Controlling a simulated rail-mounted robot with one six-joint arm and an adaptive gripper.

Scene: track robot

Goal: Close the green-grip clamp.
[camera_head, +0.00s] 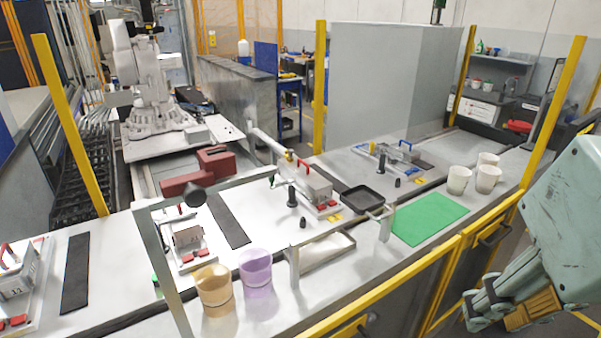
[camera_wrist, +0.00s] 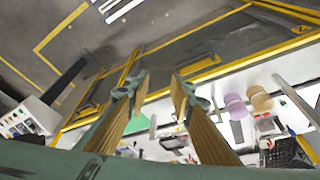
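Small green grips show in two places in the head view. One green grip (camera_head: 272,181) is at the left end of the middle fixture (camera_head: 318,188), near a black post. Another green piece (camera_head: 155,284) is partly hidden behind the grey frame post, beside the left-centre fixture (camera_head: 187,238). Both are too small to tell whether a clamp is open or closed. My gripper (camera_head: 490,303) is at the lower right, beyond the yellow rail and far from both. In the wrist view my gripper (camera_wrist: 158,84) has its fingers apart with nothing between them.
A yellow rail (camera_head: 400,275) runs along the bench's front edge. A grey frame (camera_head: 163,262) stands over the bench. Orange (camera_head: 213,290) and purple (camera_head: 257,276) cups, a black tray (camera_head: 362,198), a green mat (camera_head: 430,218) and white cups (camera_head: 458,180) are on the bench.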

